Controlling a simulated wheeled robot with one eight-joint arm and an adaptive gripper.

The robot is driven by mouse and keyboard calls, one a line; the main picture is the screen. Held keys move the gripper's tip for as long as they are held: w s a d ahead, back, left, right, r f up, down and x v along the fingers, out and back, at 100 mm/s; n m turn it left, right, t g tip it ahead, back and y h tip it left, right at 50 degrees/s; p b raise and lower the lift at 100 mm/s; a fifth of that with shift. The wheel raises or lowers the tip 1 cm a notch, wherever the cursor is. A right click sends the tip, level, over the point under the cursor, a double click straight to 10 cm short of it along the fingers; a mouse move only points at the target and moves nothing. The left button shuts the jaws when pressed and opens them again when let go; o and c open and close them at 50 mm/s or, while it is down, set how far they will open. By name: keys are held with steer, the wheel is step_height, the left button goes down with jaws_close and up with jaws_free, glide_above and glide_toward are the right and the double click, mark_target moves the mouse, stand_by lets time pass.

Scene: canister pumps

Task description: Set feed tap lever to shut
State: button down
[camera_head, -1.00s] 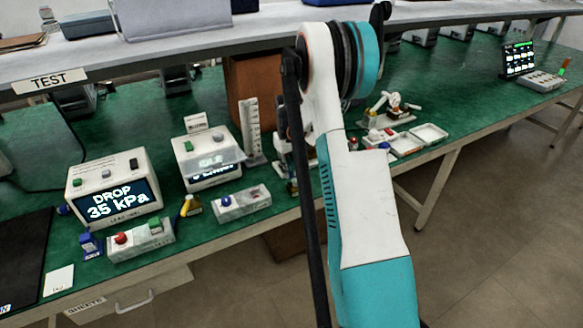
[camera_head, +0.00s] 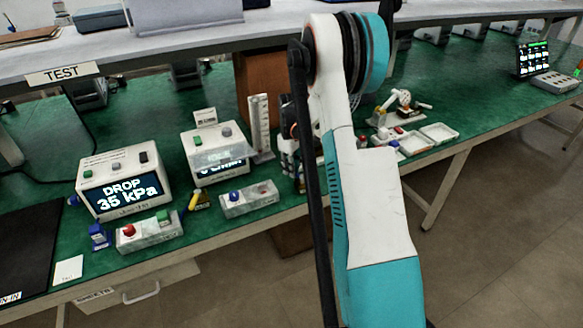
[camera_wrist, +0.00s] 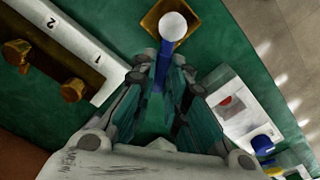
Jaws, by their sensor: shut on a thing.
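In the wrist view a blue lever bar (camera_wrist: 164,58) with a white round end (camera_wrist: 173,26) lies over a yellow-brown square plate (camera_wrist: 151,20). I take it for the feed tap lever; no label on it is readable. My gripper (camera_wrist: 160,74) has its two fingertips on either side of the blue bar and is shut on it, below the white end. In the head view my arm hides the gripper and the lever.
A white scale strip (camera_wrist: 90,50) and brass knobs (camera_wrist: 72,90) are close to the fingers. The DROP 35 kPa display box (camera_head: 120,180) is farther left. White trays (camera_head: 438,133) stand right.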

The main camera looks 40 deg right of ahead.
steer(key=c, duration=1.6)
jaws_free()
step_height(320, 180, up, 12)
